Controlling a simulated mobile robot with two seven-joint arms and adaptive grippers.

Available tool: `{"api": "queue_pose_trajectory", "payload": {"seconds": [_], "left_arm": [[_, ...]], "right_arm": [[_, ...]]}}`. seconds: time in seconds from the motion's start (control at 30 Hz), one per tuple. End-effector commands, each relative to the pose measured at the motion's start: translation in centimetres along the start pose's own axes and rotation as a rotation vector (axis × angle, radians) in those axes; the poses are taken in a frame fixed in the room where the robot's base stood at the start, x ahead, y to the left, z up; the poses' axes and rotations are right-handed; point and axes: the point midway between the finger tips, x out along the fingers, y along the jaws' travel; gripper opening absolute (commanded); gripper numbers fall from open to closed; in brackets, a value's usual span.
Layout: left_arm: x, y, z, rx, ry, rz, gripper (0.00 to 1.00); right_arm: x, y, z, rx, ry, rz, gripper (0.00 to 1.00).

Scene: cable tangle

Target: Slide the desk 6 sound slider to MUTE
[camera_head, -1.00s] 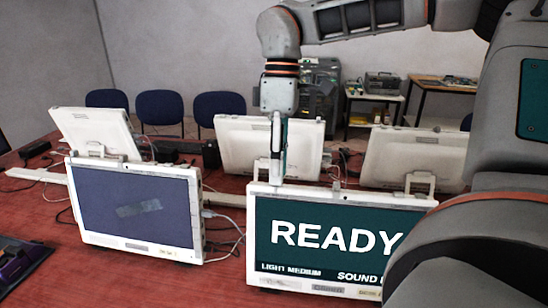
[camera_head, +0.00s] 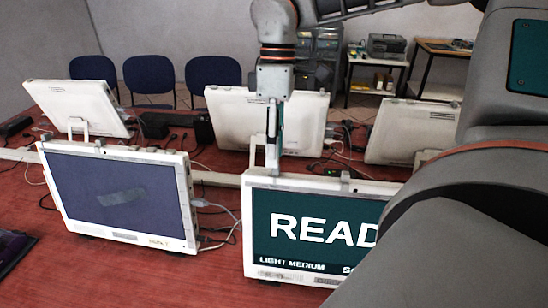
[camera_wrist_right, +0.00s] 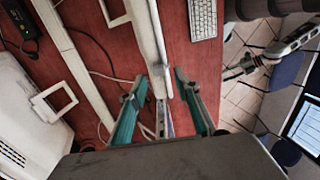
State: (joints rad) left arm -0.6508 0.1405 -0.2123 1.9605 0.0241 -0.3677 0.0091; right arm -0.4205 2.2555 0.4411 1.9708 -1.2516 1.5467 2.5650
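A white-framed monitor (camera_head: 262,178) stands at lower centre in the head view, its teal screen reading "READ", "LIGHT MEDIUM" and a cut-off line; my arm covers its right part. I cannot make out a MUTE mark or a desk number. My right gripper (camera_head: 272,168) points down at the monitor's top edge, near its left corner; contact is unclear. In the right wrist view the teal-padded fingers of the right gripper (camera_wrist_right: 158,84) are apart, with a white monitor edge (camera_wrist_right: 148,38) between them. A small slotted strip (camera_wrist_right: 161,119) shows between the fingers.
Another monitor with a dark blue screen (camera_head: 120,195) stands to the left. White monitors (camera_head: 228,128) seen from behind stand farther back, with loose cables between. A keyboard (camera_wrist_right: 203,18) lies on the red desk. Blue chairs (camera_head: 148,76) stand beyond it.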

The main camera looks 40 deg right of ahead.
Motion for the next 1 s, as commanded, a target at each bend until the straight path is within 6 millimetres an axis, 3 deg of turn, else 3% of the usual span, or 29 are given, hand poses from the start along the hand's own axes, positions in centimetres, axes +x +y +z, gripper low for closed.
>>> {"api": "queue_pose_trajectory", "payload": {"seconds": [0.2, 0.57, 0.7, 1.0], "left_arm": [[-0.1, 0.0, -0.1, 0.0, -0.001, 0.0, 0.4], [-0.1, -0.1, -0.3, 0.0, 0.001, 0.0, 0.4], [-0.1, -0.1, -0.4, 0.0, 0.003, -0.001, 0.4], [-0.1, -0.1, -0.6, -0.001, 0.006, -0.001, 0.4]], "right_arm": [[2.3, 0.0, 0.0, -0.001, 0.0, 0.0, 0.32], [2.8, 0.0, 0.0, 0.0, 0.001, 0.0, 0.32], [2.8, 0.0, 0.0, 0.0, 0.001, 0.0, 0.0], [2.7, 0.3, 0.2, 0.001, 0.001, 0.001, 0.0]]}}
